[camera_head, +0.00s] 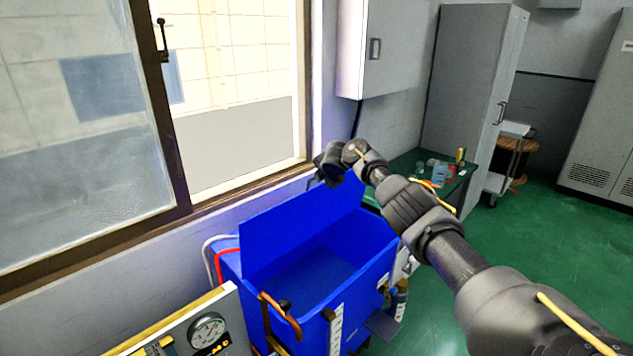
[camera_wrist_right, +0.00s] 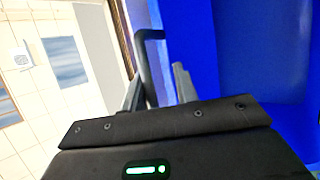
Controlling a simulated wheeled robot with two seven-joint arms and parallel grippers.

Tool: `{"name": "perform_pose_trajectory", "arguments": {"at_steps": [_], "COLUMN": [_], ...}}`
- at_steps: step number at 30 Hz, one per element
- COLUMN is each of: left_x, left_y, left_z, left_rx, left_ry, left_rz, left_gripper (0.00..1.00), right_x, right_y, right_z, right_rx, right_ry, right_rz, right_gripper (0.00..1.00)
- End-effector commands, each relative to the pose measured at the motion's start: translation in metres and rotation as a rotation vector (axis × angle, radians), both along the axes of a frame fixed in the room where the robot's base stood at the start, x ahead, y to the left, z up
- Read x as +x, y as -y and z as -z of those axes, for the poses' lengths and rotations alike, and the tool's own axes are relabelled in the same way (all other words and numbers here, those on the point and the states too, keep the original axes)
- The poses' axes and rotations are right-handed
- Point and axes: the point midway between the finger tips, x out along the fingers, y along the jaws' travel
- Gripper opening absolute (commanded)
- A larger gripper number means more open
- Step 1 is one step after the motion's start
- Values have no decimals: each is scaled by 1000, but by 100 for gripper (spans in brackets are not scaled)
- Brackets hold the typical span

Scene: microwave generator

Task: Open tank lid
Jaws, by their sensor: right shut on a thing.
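The blue tank (camera_head: 385,262) stands below the window, and its inside shows from above. Its blue lid (camera_head: 275,238) is raised, standing steeply up along the tank's window side. My right arm reaches across from the lower right, and my right gripper (camera_head: 326,168) is at the lid's top edge. In the right wrist view my right gripper (camera_wrist_right: 160,90) is shut on the dark lid handle (camera_wrist_right: 150,52), beside the blue lid surface (camera_wrist_right: 190,45). My left gripper is not in view.
A panel with a pressure gauge (camera_head: 207,331) stands in front of the tank at lower left. The window frame (camera_head: 240,187) and wall are close behind the lid. A green table (camera_head: 455,185) with small items stands beyond the tank. Green floor (camera_head: 540,235) is clear at right.

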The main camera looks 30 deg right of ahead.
Motion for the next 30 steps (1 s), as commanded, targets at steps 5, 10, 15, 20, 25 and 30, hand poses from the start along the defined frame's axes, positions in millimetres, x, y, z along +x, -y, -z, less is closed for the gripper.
{"name": "perform_pose_trajectory", "arguments": {"at_steps": [5,10,15,20,25,30], "left_x": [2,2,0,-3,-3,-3], "left_y": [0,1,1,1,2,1], "left_z": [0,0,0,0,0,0], "left_rx": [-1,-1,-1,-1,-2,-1], "left_ry": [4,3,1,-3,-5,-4], "left_rz": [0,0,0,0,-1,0], "left_gripper": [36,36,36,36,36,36], "right_x": [3,5,6,6,3,1], "right_y": [-2,-5,-7,-6,-2,-1], "right_z": [-1,0,0,1,2,2], "right_rx": [2,2,2,1,0,0], "right_ry": [4,3,2,1,-3,-5], "right_rz": [1,-2,-4,-5,-1,2], "right_gripper": [0,0,0,32,32,32]}}
